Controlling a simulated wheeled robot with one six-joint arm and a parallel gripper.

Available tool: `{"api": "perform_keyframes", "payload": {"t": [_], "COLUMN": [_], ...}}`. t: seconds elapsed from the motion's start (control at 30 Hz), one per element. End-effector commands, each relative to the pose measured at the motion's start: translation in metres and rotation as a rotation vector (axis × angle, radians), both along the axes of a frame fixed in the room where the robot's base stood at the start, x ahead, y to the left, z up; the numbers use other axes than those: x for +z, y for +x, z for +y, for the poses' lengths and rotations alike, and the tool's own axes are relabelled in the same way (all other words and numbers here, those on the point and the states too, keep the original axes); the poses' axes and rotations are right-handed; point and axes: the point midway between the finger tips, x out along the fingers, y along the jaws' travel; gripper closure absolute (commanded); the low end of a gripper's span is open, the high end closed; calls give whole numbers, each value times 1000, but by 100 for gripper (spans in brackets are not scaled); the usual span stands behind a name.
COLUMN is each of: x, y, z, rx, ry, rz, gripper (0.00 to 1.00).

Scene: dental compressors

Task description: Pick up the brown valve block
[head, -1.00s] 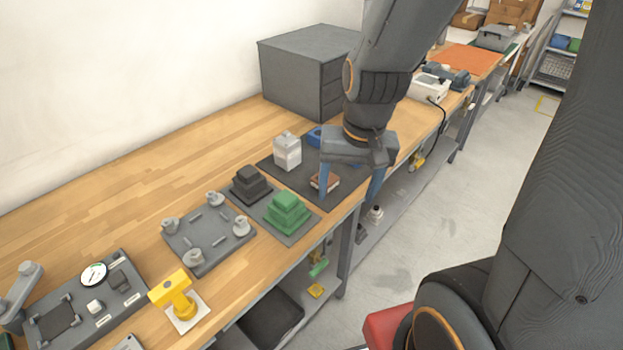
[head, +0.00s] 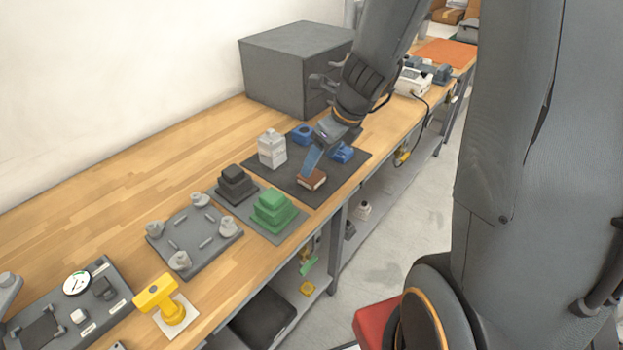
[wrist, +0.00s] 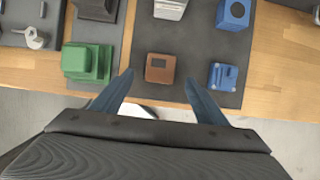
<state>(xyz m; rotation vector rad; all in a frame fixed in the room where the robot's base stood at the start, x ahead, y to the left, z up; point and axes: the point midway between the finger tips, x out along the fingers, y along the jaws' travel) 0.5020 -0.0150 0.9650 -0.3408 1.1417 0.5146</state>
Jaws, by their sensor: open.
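The brown valve block (head: 312,179) lies on a dark mat (head: 283,183) near the front edge of the bench. In the wrist view the brown block (wrist: 160,68) shows a dark rectangle on its face and sits between the lines of my two fingers, just beyond their tips. My gripper (wrist: 158,80) is open and empty, with a blue finger on each side. In the head view my gripper (head: 318,158) is tilted down close to the block, and one finger partly overlaps the other.
On the mat stand a white-grey block (head: 272,150), a blue block with a hole (head: 302,134) and another blue block (head: 343,153). Green stepped blocks (head: 272,211) and dark stepped blocks (head: 235,185) sit to the left. A grey cabinet (head: 290,70) stands behind.

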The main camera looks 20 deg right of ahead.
Motion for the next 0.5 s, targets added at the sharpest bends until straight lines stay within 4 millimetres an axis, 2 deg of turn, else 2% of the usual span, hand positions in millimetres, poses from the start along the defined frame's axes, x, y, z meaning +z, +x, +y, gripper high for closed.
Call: {"api": "perform_keyframes", "payload": {"t": [0.5], "x": [-58], "y": [21], "z": [13], "rx": [6], "ry": [-2], "rz": [2], "gripper": [33]}}
